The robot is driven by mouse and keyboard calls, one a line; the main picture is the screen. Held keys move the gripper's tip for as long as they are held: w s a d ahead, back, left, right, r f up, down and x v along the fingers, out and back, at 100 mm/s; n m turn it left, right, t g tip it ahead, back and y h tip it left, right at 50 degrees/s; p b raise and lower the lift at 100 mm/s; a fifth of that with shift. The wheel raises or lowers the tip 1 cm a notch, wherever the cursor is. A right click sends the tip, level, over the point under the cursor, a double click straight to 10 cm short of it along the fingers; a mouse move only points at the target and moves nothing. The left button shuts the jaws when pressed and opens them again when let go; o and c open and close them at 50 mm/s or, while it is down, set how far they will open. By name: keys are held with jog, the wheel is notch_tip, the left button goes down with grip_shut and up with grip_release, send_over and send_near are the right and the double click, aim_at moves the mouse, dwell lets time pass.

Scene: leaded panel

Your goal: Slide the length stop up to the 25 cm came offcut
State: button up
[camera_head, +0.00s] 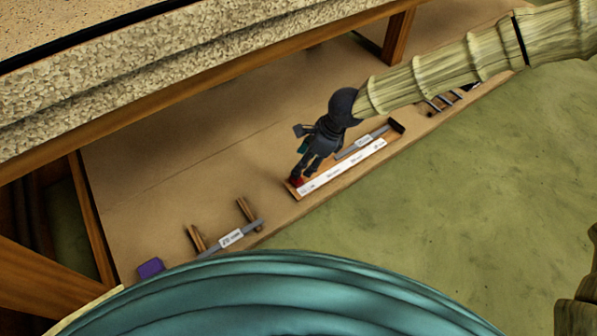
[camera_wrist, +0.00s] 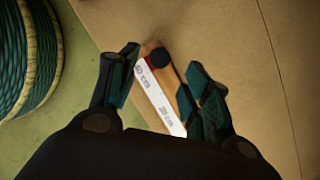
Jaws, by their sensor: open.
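The length stop, red (camera_head: 296,182) with a dark round knob (camera_wrist: 157,57), sits at the left end of a wooden measuring board (camera_head: 341,172) with a white scale strip. A grey came offcut (camera_head: 349,152) with a small white label lies along the board's right part, by a dark end block (camera_head: 397,126). A clear stretch of board separates stop and offcut. My gripper (camera_head: 301,171) is above the stop end. In the wrist view my gripper (camera_wrist: 164,88) is open, its fingers on either side of the board, with the knob between and slightly beyond them. The offcut is hidden there.
Another labelled grey strip (camera_head: 252,228) rests across two wooden pieces (camera_head: 247,209) at lower left. A purple block (camera_head: 150,268) is farther left. A dark rack (camera_head: 441,101) lies at right. A thick stone-like top (camera_head: 200,60) overhangs behind. The brown surface behind the board is clear.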

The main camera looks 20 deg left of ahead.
aim_at(296, 177)
jog(key=shift+b+x, duration=1.25)
jog(key=shift+x, duration=1.75)
jog(key=c, duration=1)
